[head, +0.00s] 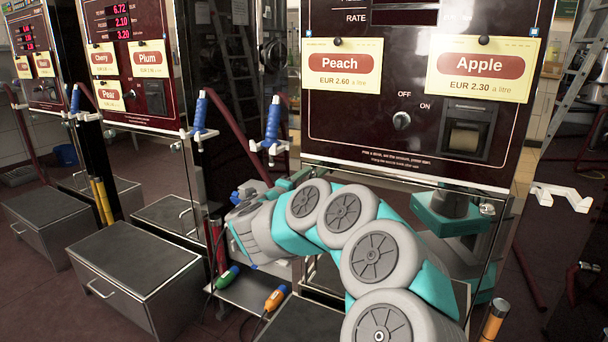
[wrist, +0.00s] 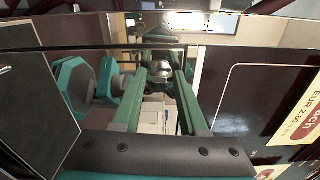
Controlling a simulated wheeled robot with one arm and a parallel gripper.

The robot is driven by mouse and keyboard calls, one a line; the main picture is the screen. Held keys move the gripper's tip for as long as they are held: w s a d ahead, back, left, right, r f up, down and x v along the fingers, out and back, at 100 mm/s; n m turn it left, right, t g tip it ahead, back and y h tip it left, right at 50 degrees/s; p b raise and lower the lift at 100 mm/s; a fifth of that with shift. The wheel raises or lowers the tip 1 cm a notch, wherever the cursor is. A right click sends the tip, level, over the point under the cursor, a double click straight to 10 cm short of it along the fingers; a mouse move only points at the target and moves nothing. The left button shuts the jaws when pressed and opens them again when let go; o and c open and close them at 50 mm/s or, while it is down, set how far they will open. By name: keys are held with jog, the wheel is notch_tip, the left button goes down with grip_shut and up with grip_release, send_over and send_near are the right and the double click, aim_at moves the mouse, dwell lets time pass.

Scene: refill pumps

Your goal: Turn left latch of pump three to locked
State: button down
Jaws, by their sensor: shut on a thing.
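The nearest pump (head: 345,120) has a dark red front with Peach and Apple cards. No pump number is readable. My gripper (head: 290,184) is at the lower left corner of this front. In the wrist view its green fingers (wrist: 163,76) are closed around a small shiny metal piece (wrist: 160,70), which looks like the left latch. The fingers hide most of it, so I cannot tell which way it is turned. In the head view my gripper hides the left latch. A similar metal latch (head: 487,209) shows at the lower right corner.
Blue nozzles (head: 272,122) hang on white holders left of this pump. Grey step boxes (head: 133,268) stand on the floor at left. Green and orange-handled tools (head: 276,299) lie low beside my arm.

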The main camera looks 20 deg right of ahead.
jog(key=shift+n+p, duration=0.3)
jog(key=shift+n, duration=0.3)
jog(key=shift+c, duration=2.2)
grip_release()
jog(key=v, duration=0.7)
jog(key=shift+s+a, duration=0.3)
